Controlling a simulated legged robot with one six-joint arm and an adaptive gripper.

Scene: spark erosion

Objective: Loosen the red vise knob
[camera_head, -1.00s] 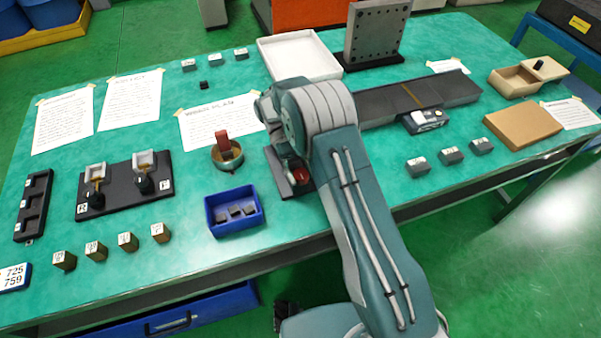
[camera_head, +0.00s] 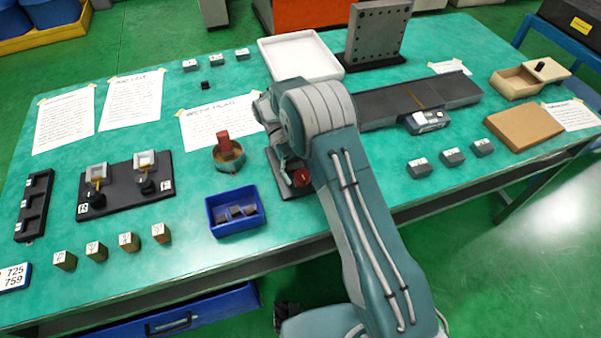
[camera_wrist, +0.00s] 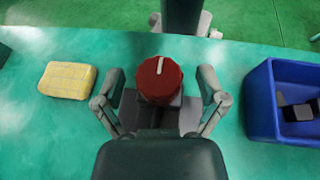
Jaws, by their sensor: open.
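The red vise knob (camera_wrist: 160,79) is round with a white mark on its top. In the wrist view it sits upright between the two fingers of my gripper (camera_wrist: 160,92), with a gap on each side, so the gripper is open around it and not touching. In the head view the knob (camera_head: 302,177) shows as a small red patch beside my arm. The dark vise base (camera_head: 280,172) lies under it, mostly hidden by my arm. My fingertips are hard to make out in the head view.
A blue bin (camera_head: 236,229) with small dark blocks stands left of the vise and also shows in the wrist view (camera_wrist: 262,120). A round pot with a red block (camera_head: 225,150) is behind it. A yellow sponge-like pad (camera_wrist: 68,80) lies left of my gripper in the wrist view.

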